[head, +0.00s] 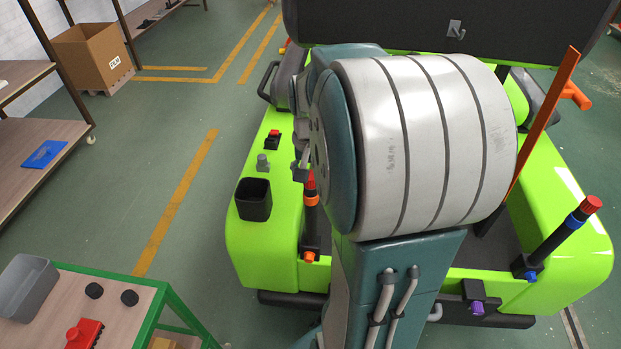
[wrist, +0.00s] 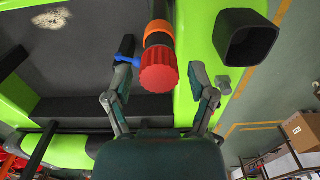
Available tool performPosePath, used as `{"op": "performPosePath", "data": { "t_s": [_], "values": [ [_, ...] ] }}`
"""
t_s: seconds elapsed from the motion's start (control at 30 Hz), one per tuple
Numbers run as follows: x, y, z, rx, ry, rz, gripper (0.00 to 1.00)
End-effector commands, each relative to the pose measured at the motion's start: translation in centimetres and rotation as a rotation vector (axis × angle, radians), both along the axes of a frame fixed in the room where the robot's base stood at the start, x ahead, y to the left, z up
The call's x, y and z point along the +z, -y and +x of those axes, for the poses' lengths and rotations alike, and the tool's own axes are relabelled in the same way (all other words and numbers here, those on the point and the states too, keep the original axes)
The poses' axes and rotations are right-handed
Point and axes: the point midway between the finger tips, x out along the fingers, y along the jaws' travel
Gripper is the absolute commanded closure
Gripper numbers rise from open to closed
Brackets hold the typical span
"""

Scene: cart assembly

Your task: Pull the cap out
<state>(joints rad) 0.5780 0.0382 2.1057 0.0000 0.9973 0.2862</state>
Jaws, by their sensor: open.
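A red ribbed cap (wrist: 159,72) sits on the end of a dark post with an orange ring (wrist: 158,32) in the wrist view. It also shows in the head view (head: 310,181), at the left side of the green cart (head: 262,245). My gripper (wrist: 164,66) is open, with one finger on each side of the cap in the picture and gaps between them. I cannot tell how far the cap is in depth. My arm hides most of the gripper in the head view. A second red cap (head: 592,203) tops a dark post with a blue ring at the right.
A black cup (head: 253,199) and a grey knob (head: 262,162) stand on the cart's left edge. An orange bar (head: 545,120) leans up at the right. A table (head: 130,320) with a grey bin (head: 28,285) is at lower left. Floor between is clear.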

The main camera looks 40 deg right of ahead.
Motion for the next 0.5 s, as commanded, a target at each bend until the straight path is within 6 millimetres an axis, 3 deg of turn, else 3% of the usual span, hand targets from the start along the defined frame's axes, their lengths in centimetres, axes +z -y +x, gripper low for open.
{"op": "performPosePath", "data": {
  "t_s": [0.03,0.17,0.2,0.5],
  "values": [
    [0.01,0.00,0.00,0.000,0.000,0.000,0.37],
    [0.01,-0.01,-0.01,0.000,0.000,0.000,0.95],
    [0.01,-0.01,-0.01,0.000,0.000,0.000,1.00],
    [0.19,0.00,0.00,0.000,0.000,0.000,1.00]
  ]
}}
